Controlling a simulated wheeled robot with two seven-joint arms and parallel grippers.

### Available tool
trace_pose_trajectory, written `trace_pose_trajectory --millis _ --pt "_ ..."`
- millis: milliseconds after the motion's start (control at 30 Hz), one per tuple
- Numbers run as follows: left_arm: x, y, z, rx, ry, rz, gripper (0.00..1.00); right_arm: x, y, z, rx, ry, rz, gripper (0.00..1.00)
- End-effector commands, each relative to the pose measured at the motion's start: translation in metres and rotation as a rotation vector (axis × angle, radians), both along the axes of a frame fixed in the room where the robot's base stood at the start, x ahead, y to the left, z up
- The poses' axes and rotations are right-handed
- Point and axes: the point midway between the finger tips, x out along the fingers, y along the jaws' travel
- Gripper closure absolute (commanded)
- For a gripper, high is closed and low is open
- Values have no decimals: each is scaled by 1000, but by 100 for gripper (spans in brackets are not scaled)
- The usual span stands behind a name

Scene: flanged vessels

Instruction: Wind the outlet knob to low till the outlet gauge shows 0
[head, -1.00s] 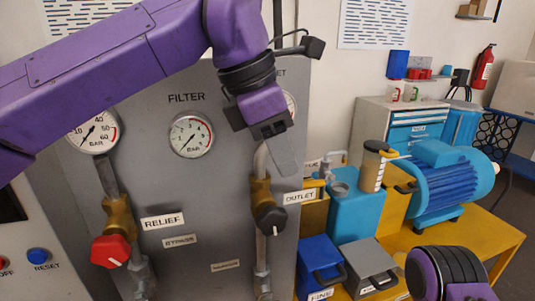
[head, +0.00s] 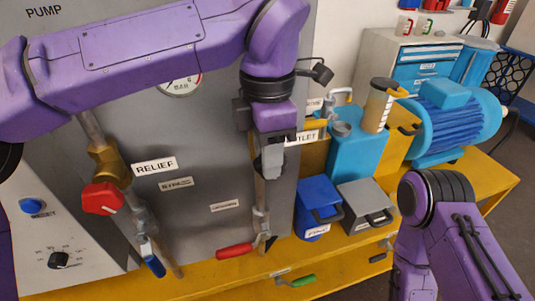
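My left gripper (head: 270,168) points down in front of the outlet valve on the grey panel. It covers the outlet knob, so I cannot see the knob, its pointer, or whether the fingers touch it. Whether the fingers are open or shut does not show. The outlet label (head: 306,137) is partly hidden at its left end. The outlet pipe (head: 261,196) runs down below the gripper. The outlet gauge is not visible in this view. My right arm stands at the lower right; its gripper is not in view.
A red relief knob (head: 102,198) sits left on the panel. A red-handled valve (head: 235,250) and a blue handle (head: 155,266) are low down. A blue box (head: 318,205) and a grey box (head: 366,203) stand on the yellow bench (head: 200,284), right of the panel.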

Motion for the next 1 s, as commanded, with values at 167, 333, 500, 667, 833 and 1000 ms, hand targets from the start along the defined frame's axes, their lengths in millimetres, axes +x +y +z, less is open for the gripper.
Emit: trace_pose_trajectory --millis 167,333,500,667,833,1000 --pt "0 0 -2 -2 -1 1 65 0 0 0 0 0 0 42" --pt "0 0 -2 -2 -1 1 91 0 0 0 0 0 0 42" --pt "0 0 -2 -3 -2 1 100 0 0 -1 0 0 0 42" --pt "0 1 -3 -27 -9 2 100 0 0 -7 0 0 0 42" --pt "0 3 -7 -101 -33 1 100 0 0 -26 0 0 0 42" --pt "-1 6 -10 -218 -72 2 100 0 0 -52 0 0 0 42"
